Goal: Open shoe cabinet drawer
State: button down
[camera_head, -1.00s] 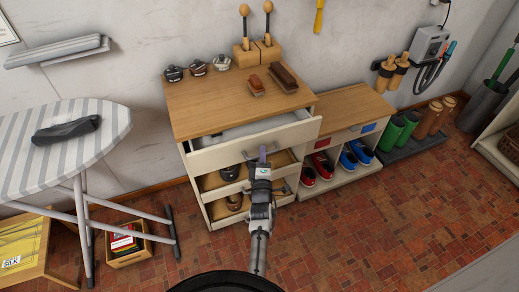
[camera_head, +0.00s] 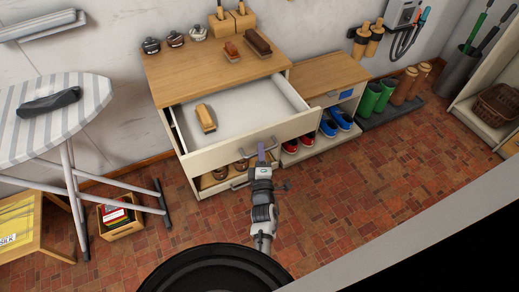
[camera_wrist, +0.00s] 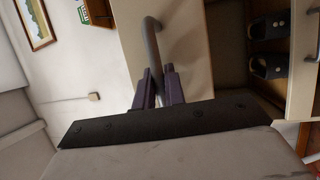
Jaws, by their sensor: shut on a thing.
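The shoe cabinet (camera_head: 212,68) has a wooden top and stands against the wall. Its top drawer (camera_head: 240,88) is pulled far out, showing a pale bare bottom with one wooden-backed brush (camera_head: 206,118) at the left. My gripper (camera_head: 264,158) is at the front of this drawer, shut on its handle (camera_head: 262,147). In the wrist view, the two dark fingers (camera_wrist: 158,88) close around the grey curved handle (camera_wrist: 152,40) against the pale drawer front. The lower handle (camera_head: 238,184) is partly hidden, with dark shoes (camera_head: 241,166) behind it.
An ironing board (camera_head: 55,112) stands at the left above a wooden box (camera_head: 122,220). A low bench (camera_head: 325,76) with red and blue shoes adjoins the cabinet at the right. Green boots (camera_head: 372,98) stand further right. The tiled floor (camera_head: 350,190) at the right is clear.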

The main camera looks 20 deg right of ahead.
jog(key=c, duration=1.5)
grip_release()
